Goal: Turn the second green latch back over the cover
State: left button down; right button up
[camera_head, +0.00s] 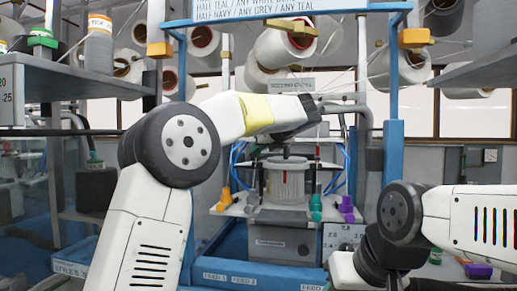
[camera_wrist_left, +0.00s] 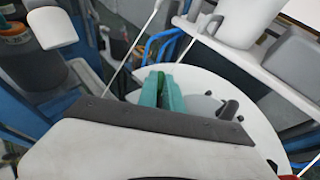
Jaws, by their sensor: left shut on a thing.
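My left gripper reaches in from the left to the top of the knitting machine (camera_head: 285,183) in the head view, where its fingertips are hard to make out. In the left wrist view its teal fingers (camera_wrist_left: 162,93) are shut on a small dark green piece, the green latch (camera_wrist_left: 160,78), partly hidden between them. The fingers are over a pale round plate (camera_wrist_left: 255,125), which looks like the cover. Dark pegs (camera_wrist_left: 229,109) stand on the plate to the right of the fingers. My right arm is at the right of the head view; its fingertips are not visible.
Blue posts (camera_head: 393,150) flank the machine, with thin yarns running down. Yarn spools (camera_head: 203,41) hang above. A grey shelf (camera_head: 60,70) juts in at left. A grey box (camera_wrist_left: 292,62) is near the plate.

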pick_arm(q)
jog(key=shift+w+d+n+g+y, duration=0.1)
jog(key=shift+d+n+g+y, duration=0.15)
jog(key=shift+n+y, duration=0.4)
jog(key=shift+a+n+g+y, duration=0.1)
jog(key=shift+n+g+y, duration=0.55)
jog(key=shift+n+y, duration=0.25)
jog(key=c, duration=1.5)
grip_release()
jog(key=v, duration=0.7)
jog(key=shift+s+d+r, duration=0.2)
jog(key=shift+d, duration=0.1)
